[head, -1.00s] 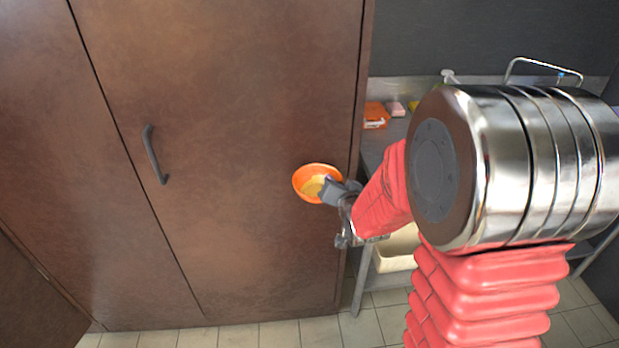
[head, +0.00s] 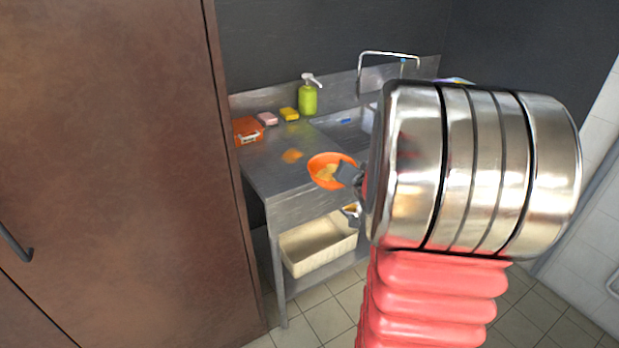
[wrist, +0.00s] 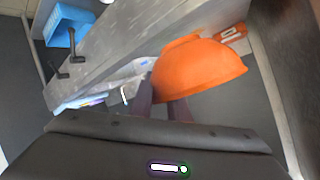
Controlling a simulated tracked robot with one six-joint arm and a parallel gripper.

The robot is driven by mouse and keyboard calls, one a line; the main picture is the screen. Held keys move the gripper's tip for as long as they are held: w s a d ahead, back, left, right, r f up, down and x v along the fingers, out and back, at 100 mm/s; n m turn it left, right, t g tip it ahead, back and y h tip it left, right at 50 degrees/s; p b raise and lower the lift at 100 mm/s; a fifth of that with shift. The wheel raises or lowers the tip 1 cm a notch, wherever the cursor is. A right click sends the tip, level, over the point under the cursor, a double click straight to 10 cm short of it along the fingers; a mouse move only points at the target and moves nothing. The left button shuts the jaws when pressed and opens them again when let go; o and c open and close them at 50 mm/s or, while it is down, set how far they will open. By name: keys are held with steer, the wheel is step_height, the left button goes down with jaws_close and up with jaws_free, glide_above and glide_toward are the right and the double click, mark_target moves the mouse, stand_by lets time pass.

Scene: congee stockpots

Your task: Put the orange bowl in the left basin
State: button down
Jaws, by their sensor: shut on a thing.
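The orange bowl (head: 322,168) is held up in front of the steel sink counter (head: 272,172), with something yellowish inside it. My gripper (head: 347,176) is shut on the bowl's right side in the head view. In the wrist view the bowl (wrist: 200,72) is seen from outside, against the dark fingers (wrist: 160,108). A sunken basin (head: 345,127) shows in the counter behind the bowl. My arm hides the counter's right part, so I cannot tell whether a second basin is there.
A green soap bottle (head: 308,97), yellow sponge (head: 289,114), pink sponge (head: 267,118) and orange box (head: 247,131) stand along the counter's back left. A faucet (head: 388,54) rises behind the basin. A cream tub (head: 318,243) sits on the shelf below. A tall brown cabinet (head: 110,170) stands left.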

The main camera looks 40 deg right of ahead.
steer(key=s+d+r+m+g+h, duration=0.1)
steer(key=s+d, duration=0.6)
steer(key=shift+r+m+h, duration=0.15)
steer(key=shift+m+h, duration=0.25)
steer(key=shift+s, duration=0.1)
